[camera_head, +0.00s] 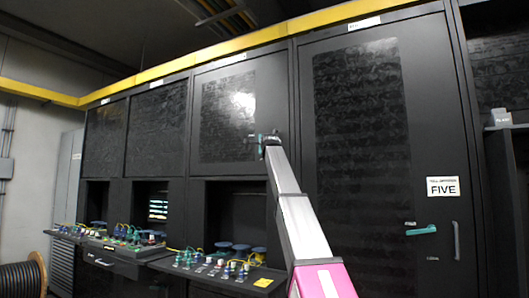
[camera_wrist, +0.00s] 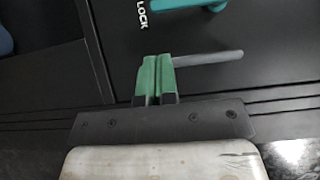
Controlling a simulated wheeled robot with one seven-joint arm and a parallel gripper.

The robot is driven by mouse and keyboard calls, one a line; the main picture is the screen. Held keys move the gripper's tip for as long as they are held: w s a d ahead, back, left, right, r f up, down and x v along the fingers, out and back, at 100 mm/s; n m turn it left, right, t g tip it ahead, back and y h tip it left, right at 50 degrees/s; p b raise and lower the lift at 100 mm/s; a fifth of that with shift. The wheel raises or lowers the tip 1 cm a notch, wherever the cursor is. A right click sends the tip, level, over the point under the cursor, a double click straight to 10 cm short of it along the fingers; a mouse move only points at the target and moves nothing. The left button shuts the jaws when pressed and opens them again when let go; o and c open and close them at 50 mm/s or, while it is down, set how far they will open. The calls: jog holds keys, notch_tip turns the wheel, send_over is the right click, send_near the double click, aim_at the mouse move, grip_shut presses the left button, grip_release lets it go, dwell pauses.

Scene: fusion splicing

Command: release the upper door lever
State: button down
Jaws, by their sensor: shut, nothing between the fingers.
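The teal lever (camera_wrist: 187,4) is at the top edge of the wrist view, beside the white word LOCK on the black door; its upper part is cut off. My gripper (camera_wrist: 158,78) has green fingers pressed together with nothing between them. It is below the lever in that picture and apart from it. A grey bar handle (camera_wrist: 210,58) runs right from behind the fingertips; I cannot tell if they touch it. In the head view my gripper (camera_head: 262,138) is at the lower right of an upper cabinet door (camera_head: 225,110), and the lever there is too small to make out clearly.
A tall door on the right, marked FIVE, has another teal lever (camera_head: 421,230) and a grey handle (camera_head: 456,240). Below the upper doors, open bays hold trays (camera_head: 215,272) with coloured connectors and cables. A black cable reel (camera_head: 22,276) stands at the lower left.

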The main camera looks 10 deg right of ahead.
jog(key=w, duration=0.9)
jog(key=shift+w+d, duration=0.15)
jog(key=shift+w, duration=0.25)
